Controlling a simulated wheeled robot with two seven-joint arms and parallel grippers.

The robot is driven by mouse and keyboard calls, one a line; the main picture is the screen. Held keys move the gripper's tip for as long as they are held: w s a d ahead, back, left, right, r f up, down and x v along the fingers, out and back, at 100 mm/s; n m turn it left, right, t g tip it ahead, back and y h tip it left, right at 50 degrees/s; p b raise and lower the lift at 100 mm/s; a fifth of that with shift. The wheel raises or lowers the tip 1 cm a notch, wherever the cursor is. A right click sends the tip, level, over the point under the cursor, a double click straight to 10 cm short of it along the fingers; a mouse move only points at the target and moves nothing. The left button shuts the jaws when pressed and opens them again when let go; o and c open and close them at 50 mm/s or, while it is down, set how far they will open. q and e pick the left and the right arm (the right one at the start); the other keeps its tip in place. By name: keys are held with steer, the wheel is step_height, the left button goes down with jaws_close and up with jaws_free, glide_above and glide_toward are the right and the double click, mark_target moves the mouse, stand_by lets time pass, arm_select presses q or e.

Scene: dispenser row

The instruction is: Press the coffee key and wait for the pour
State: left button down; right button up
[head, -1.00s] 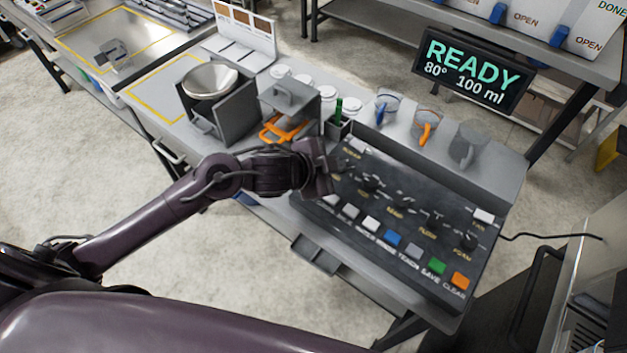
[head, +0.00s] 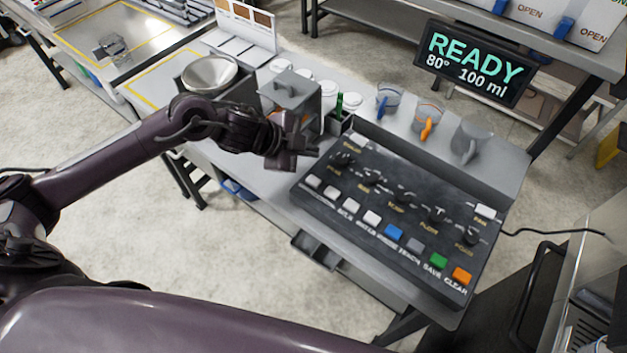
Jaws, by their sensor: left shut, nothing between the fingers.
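The dark control panel (head: 400,213) lies on the bench with a row of keys along its front edge. Several keys are white, the leftmost (head: 312,181) included; labels at that end are too small to read, so I cannot tell the coffee key for certain. To the right are blue (head: 394,231), grey (head: 415,245), green (head: 438,260) and orange (head: 461,274) keys. A display (head: 474,64) reads READY, 80°, 100 ml. My left gripper (head: 306,153) is shut and empty, just beyond the panel's upper left corner. My right gripper is not in view.
Knobs (head: 403,198) stand behind the keys. A grey dispenser box (head: 291,100), a green-topped item (head: 339,106) and jugs with blue (head: 388,99), orange (head: 427,118) and grey (head: 471,142) handles stand behind the panel. A metal bowl (head: 209,73) sits left.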

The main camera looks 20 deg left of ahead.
mark_target(309, 182)
arm_select(q)
step_height(309, 182, down, 7)
steer(key=b, duration=0.6)
steer(key=shift+f, duration=0.45)
stand_by(0.7)
stand_by(0.6)
steer(key=shift+f+b, duration=0.35)
steer(key=shift+f+b, duration=0.3)
steer(key=shift+f, duration=0.2)
stand_by(0.6)
steer(key=shift+r+p, duration=0.9)
steer(key=shift+p, duration=0.05)
